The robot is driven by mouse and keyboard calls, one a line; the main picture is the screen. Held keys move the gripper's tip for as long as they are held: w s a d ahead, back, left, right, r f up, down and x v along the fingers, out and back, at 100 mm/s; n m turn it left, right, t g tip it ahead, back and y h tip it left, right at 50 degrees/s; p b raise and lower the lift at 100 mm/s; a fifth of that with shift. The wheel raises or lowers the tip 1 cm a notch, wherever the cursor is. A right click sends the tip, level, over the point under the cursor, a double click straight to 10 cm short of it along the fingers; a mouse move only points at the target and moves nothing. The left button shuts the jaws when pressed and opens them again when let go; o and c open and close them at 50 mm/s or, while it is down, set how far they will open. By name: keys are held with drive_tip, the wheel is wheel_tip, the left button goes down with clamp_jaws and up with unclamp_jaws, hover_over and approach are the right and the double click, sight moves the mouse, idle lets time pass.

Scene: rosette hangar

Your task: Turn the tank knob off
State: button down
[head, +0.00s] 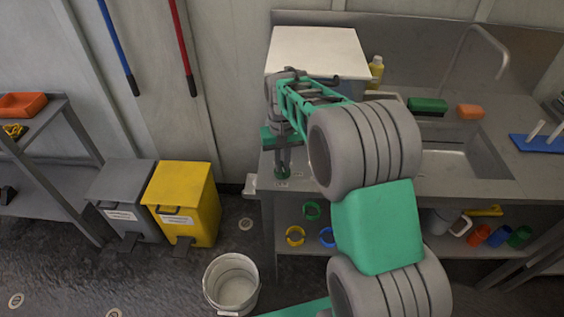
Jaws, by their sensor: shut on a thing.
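My gripper (282,166) points down at the left end of the steel counter, its fingers close together. A box-shaped tank (318,44) with a white top and blue-grey side stands behind my gripper against the wall. My wrist and forearm hide most of its front.
The sink (462,158) is at right, with a yellow bottle (376,68), a green sponge (428,104) and an orange sponge (470,111) behind it. A yellow bin (182,190), a grey bin (124,190) and a white bucket (231,282) stand on the floor at left.

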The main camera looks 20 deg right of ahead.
sight(282, 166)
drive_tip(key=shift+m, duration=1.5)
drive_tip(key=c, duration=1.4)
unclamp_jaws()
drive_tip(key=shift+c, duration=0.2)
wheel_tip(282, 166, up, 8)
drive_tip(key=shift+f, duration=0.1)
drive_tip(key=s+f+n+t, duration=0.1)
drive_tip(key=s+n+t, duration=0.2)
drive_tip(key=s, duration=1.7)
drive_tip(key=shift+s+a+f+n, duration=0.2)
drive_tip(key=shift+a+f+n, duration=0.1)
drive_tip(key=shift+a+n, duration=0.1)
